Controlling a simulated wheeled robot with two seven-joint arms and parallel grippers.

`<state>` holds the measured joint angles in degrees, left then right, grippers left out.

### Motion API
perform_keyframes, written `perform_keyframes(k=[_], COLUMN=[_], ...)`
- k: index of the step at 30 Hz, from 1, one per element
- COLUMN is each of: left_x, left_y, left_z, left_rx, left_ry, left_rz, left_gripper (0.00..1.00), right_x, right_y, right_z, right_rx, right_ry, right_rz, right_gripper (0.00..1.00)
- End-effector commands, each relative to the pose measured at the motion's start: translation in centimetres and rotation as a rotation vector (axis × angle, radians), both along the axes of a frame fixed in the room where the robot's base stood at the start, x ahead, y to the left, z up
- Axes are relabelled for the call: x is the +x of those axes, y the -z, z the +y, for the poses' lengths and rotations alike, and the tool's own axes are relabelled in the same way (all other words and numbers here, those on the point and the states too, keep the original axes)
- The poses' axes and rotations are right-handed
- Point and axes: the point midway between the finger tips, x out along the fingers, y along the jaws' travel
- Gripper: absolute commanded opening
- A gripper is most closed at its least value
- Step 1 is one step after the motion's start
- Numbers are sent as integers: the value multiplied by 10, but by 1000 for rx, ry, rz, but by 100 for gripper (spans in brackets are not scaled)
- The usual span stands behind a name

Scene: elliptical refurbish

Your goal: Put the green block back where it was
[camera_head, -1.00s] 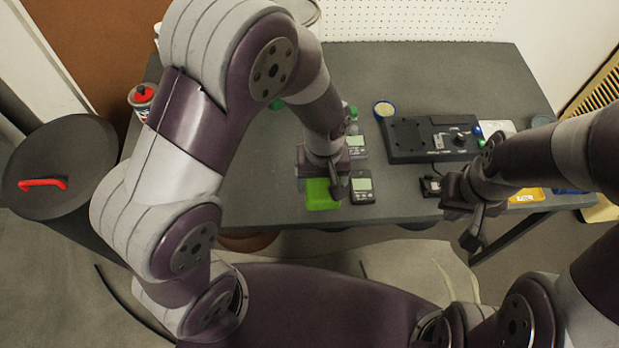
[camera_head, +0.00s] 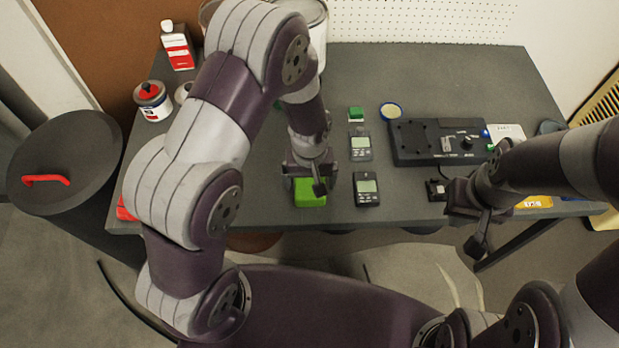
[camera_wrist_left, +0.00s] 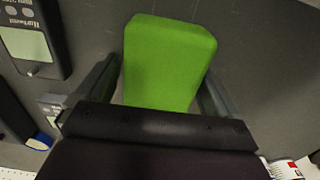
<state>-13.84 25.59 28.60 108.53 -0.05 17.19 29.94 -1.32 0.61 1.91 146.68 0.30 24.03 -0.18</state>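The green block (camera_head: 310,193) is at the front edge area of the table, left of the lower meter. It is a plain bright green block with rounded edges. My left gripper (camera_head: 311,178) is over it, and in the left wrist view the block (camera_wrist_left: 165,60) sits between the two fingers, whose tips meet its sides. Whether the block's underside touches the table is hidden. My right gripper (camera_head: 470,225) hangs by the front edge at the right, away from the block; its fingers are too unclear to judge.
Two handheld meters (camera_head: 367,190) (camera_head: 360,146) lie right of the block. A small green-topped item (camera_head: 356,115) and a round tin (camera_head: 390,111) lie behind them. A black device (camera_head: 432,141) fills the right. A lidded bin (camera_head: 65,165) stands at left. Bare table (camera_head: 258,190) lies left of the block.

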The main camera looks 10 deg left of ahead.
Motion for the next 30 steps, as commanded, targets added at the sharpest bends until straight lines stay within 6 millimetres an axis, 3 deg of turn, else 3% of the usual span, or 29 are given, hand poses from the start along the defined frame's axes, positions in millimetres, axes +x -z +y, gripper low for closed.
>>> perform_keyframes(k=[6,9,18,24,26,30], left_x=[-1,0,0,0,-5,-43], left_y=[0,-9,-86,-119,-126,-150], left_z=[0,0,0,0,6,46], left_rx=[0,0,0,0,-1,-3], left_ry=[0,0,0,1,16,152], left_rz=[2,-1,-3,-1,-7,-64], left_gripper=[100,100,100,100,100,100], right_x=[0,0,0,0,0,0], right_y=[0,-3,-14,-17,-17,-17], right_z=[0,0,0,0,0,0], right_rx=[0,0,0,0,0,0], right_ry=[0,0,0,0,0,0], right_rz=[0,0,0,0,0,0], right_gripper=[0,0,0,0,0,0])
